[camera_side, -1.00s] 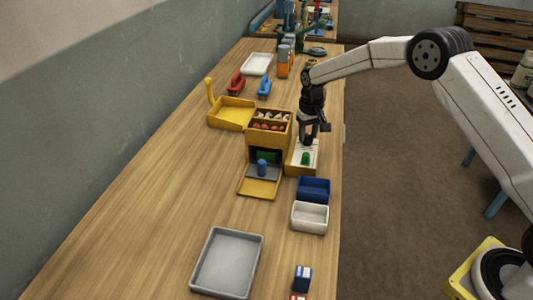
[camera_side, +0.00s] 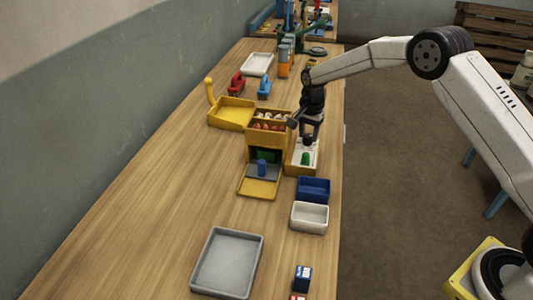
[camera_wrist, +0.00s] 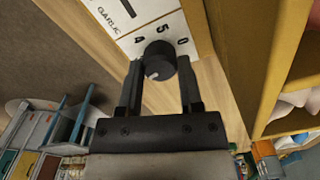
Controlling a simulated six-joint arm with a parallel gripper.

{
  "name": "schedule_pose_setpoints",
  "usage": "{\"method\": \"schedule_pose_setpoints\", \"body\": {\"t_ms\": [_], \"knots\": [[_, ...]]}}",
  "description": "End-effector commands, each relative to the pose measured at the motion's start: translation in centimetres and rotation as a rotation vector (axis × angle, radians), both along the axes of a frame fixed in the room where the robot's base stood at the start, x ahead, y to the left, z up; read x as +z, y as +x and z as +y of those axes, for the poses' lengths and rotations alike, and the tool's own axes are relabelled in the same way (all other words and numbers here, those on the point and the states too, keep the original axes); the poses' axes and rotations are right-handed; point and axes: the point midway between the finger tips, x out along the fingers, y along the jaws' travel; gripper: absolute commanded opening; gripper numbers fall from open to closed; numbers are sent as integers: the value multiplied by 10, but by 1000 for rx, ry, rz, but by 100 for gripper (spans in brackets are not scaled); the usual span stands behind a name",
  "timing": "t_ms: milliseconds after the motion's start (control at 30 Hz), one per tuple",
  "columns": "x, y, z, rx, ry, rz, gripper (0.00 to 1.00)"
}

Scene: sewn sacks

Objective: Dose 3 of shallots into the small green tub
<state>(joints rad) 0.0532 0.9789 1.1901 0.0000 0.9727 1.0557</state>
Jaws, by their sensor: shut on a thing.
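My gripper (camera_wrist: 158,75) is shut on a round black knob (camera_wrist: 160,60) on a white panel. In the wrist view the knob has a pale mark near its lower edge, and the digits 4, 5 and 0 and the word GARLIC show beside it. In the side view my gripper (camera_side: 308,141) points down at this panel (camera_side: 293,160), which also carries a green button (camera_side: 305,158). A yellow dispenser (camera_side: 264,140) stands to its left, with reddish and whitish pieces in its top bins. A small green tub (camera_side: 266,156) seems to sit inside its dark opening.
A blue bin (camera_side: 313,184) and a white bin (camera_side: 310,203) lie in front of the panel. A grey tray (camera_side: 259,262) is nearer the camera. The table's left is clear.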

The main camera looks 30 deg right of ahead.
Motion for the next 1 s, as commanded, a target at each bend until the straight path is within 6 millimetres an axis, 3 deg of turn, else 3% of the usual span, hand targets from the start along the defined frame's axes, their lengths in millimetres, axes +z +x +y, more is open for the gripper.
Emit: {"method": "schedule_pose_setpoints", "body": {"t_ms": [400,933,967,1000], "knots": [[0,0,0,-237,0,0,0],[0,0,0,-267,0,0,0],[0,0,0,-267,0,0,56],[0,0,0,-266,0,0,68]]}}
